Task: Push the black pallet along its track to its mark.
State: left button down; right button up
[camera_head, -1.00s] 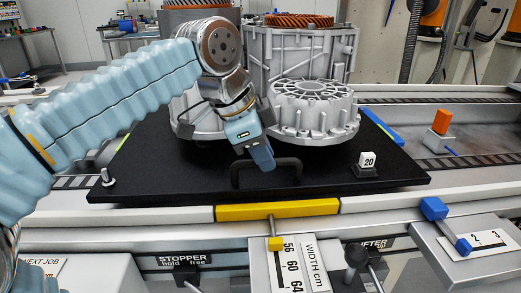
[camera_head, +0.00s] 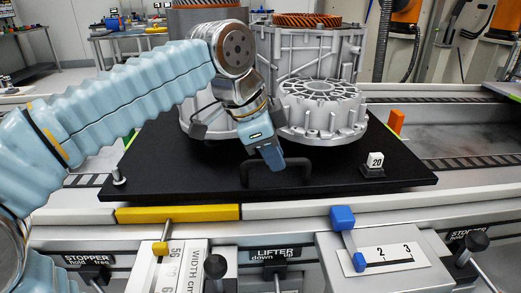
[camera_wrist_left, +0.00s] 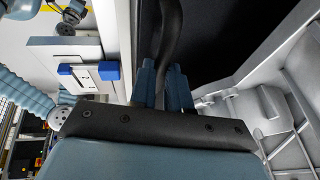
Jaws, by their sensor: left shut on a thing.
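The black pallet (camera_head: 350,183) lies flat on the track, carrying grey metal stator housings (camera_head: 320,110). A black arched handle (camera_head: 309,166) stands at its front edge. My left gripper (camera_head: 274,160) reaches down from the left and is shut on this handle. In the left wrist view, its two blue fingers (camera_wrist_left: 163,78) close around the dark handle bar (camera_wrist_left: 172,30). My right gripper is in neither view.
The front rail has a yellow block (camera_head: 180,213) and a blue knob (camera_head: 342,217) over a scale plate (camera_head: 385,258). Stopper and lifter levers stand along the front. A "20" tag (camera_head: 375,160) sits on the pallet. The track is clear to the right.

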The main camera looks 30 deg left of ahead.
pick_arm(q)
jog(key=shift+w+d, duration=0.3)
jog(key=shift+d, duration=0.05)
jog(key=c, duration=1.1)
grip_release()
jog(key=p+v, duration=0.1)
jog(key=v, duration=1.3)
jog(key=shift+p, duration=0.35)
jog(key=shift+f, duration=0.1)
